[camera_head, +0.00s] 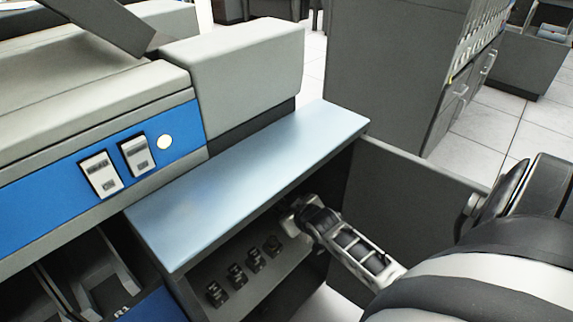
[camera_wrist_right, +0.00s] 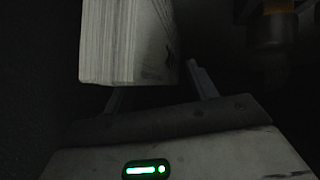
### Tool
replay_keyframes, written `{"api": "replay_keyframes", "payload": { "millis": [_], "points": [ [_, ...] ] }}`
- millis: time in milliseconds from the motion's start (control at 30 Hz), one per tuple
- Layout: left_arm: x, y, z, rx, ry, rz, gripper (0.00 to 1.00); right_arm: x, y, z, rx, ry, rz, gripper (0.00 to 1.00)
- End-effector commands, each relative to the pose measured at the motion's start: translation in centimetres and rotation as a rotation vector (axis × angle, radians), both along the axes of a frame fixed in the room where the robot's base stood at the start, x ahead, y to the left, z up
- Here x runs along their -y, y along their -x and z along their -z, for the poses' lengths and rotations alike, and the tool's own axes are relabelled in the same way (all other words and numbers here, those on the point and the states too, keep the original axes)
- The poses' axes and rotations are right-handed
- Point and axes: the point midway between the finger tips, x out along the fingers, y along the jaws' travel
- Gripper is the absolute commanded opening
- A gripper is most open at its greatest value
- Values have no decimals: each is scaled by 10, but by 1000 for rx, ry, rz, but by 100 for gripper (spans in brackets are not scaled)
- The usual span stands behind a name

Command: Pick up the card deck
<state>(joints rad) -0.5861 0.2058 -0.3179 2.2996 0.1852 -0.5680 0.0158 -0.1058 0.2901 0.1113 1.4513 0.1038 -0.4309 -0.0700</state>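The card deck (camera_wrist_right: 108,42) is a pale block of stacked cards in the upper part of the dark right wrist view. Its striped edge faces me and its right side is in shadow. My right gripper (camera_wrist_right: 161,88) is open, with its two fingers apart. The deck covers the tip of the left finger, and the right finger stands just right of the deck. I cannot tell if either touches it. In the head view my right gripper (camera_head: 303,215) reaches under a blue-grey shelf top, and the deck is hidden there. My left gripper is not in view.
The shelf top (camera_head: 262,180) overhangs the right gripper closely. A sloped panel with several black switches (camera_head: 237,275) lies below it. A grey side panel (camera_head: 410,190) stands to the right. A blue and grey machine (camera_head: 60,190) fills the left.

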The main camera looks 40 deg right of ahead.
Motion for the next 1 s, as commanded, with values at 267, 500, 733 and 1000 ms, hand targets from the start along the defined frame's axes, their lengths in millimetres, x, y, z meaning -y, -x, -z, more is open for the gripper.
{"api": "replay_keyframes", "payload": {
  "millis": [267, 500, 733, 1000],
  "points": [
    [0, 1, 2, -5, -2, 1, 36, 0, 0, 0, -1, 0, 0, 0],
    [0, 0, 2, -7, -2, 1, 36, 0, 0, -1, 1, 0, 0, 0],
    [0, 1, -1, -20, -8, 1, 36, 0, 0, -13, 2, 0, -1, 0],
    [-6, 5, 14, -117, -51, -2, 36, -4, 15, -37, -3, -2, 1, 0]
  ]
}}
